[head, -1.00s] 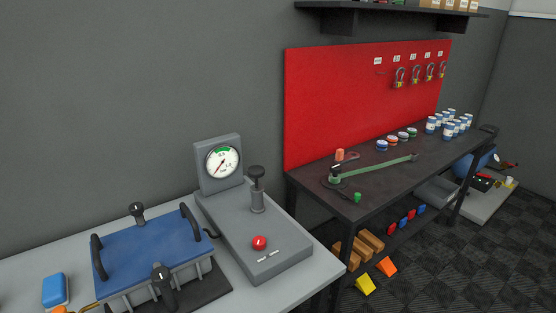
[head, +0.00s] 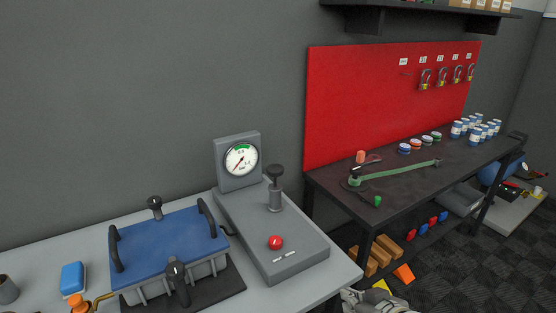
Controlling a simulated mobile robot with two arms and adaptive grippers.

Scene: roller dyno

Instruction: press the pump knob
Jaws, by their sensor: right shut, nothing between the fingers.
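The grey pump unit (head: 285,253) stands on the light grey bench, with a round dial gauge (head: 241,160) on its upright back plate. A black knob (head: 275,170) tops a grey post on the unit, standing upright and raised above its collar. A red round button (head: 275,242) sits nearer the front of the unit. My right gripper (head: 354,297) shows only partly at the bottom edge, below and right of the unit, apart from it. It is shut and empty. My left gripper is out of view.
A blue-lidded box (head: 170,242) with black handles and clamps stands left of the unit. A blue block (head: 73,278) and an orange-capped fitting (head: 79,301) lie further left. A dark workbench (head: 390,185) with tools and a red board (head: 380,110) stands to the right.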

